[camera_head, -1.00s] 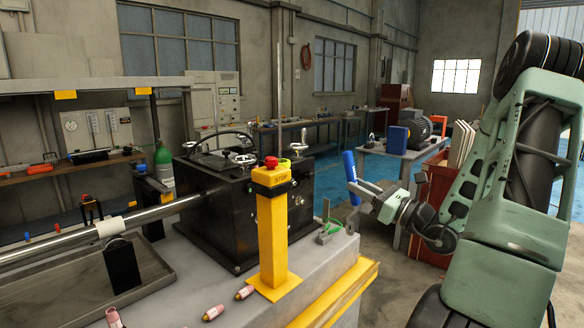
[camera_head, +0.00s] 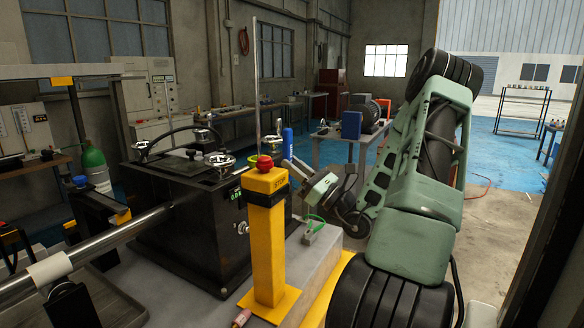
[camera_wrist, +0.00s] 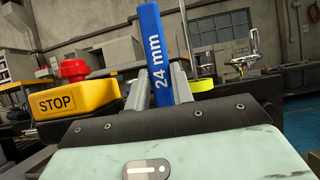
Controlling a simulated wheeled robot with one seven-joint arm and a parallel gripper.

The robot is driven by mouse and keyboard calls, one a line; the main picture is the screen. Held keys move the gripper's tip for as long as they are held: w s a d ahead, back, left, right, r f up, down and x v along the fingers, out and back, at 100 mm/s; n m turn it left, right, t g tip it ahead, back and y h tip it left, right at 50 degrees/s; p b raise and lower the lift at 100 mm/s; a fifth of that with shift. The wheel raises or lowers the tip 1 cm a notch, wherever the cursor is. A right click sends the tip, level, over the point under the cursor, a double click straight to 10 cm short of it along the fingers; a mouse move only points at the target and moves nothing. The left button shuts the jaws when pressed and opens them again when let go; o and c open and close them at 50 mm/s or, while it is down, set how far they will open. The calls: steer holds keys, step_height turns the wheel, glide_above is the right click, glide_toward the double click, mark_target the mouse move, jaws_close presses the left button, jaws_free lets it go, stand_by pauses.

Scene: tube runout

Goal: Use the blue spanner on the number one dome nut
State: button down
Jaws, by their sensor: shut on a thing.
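My gripper (camera_head: 290,161) is shut on the blue spanner (camera_head: 287,142), which stands nearly upright in the jaws to the right of the black machine box. In the wrist view the blue spanner (camera_wrist: 162,45) shows "24 mm" on its face, between the two grey fingers of my gripper (camera_wrist: 162,88). The black box (camera_head: 180,215) carries chrome handwheels and fittings on top. I cannot make out a dome nut or a number one mark in either view.
A yellow stop post (camera_head: 266,235) with a red button stands close in front of my gripper. A long steel tube (camera_head: 125,228) enters the box from the left. A bench with a motor (camera_head: 362,112) stands behind. Open floor lies to the right.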

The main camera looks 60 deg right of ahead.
steer(key=w, duration=0.2)
steer(key=w+b, duration=0.1)
steer(key=w, duration=0.3)
steer(key=shift+a+b, duration=0.25)
steer(key=shift+b, duration=0.1)
steer(key=shift+r+p, duration=0.2)
steer(key=shift+p, duration=0.3)
steer(key=shift+w+a, duration=0.1)
steer(key=shift+w, duration=1)
stand_by(0.4)
steer(key=shift+p, duration=0.3)
steer(key=d+m+h+p, duration=0.1)
steer(key=m+h+p, duration=0.1)
steer(key=m+p, duration=0.1)
steer(key=d+f+m+g+h+p, duration=0.1)
steer(key=d+m+h+p, duration=0.1)
steer(key=m+p, duration=0.1)
steer(key=d+m+h+p, duration=0.2)
steer(key=m+p, duration=0.1)
steer(key=shift+w+d+f, duration=0.1)
steer(key=shift+w+f, duration=0.05)
steer(key=shift+f, duration=0.05)
stand_by(0.3)
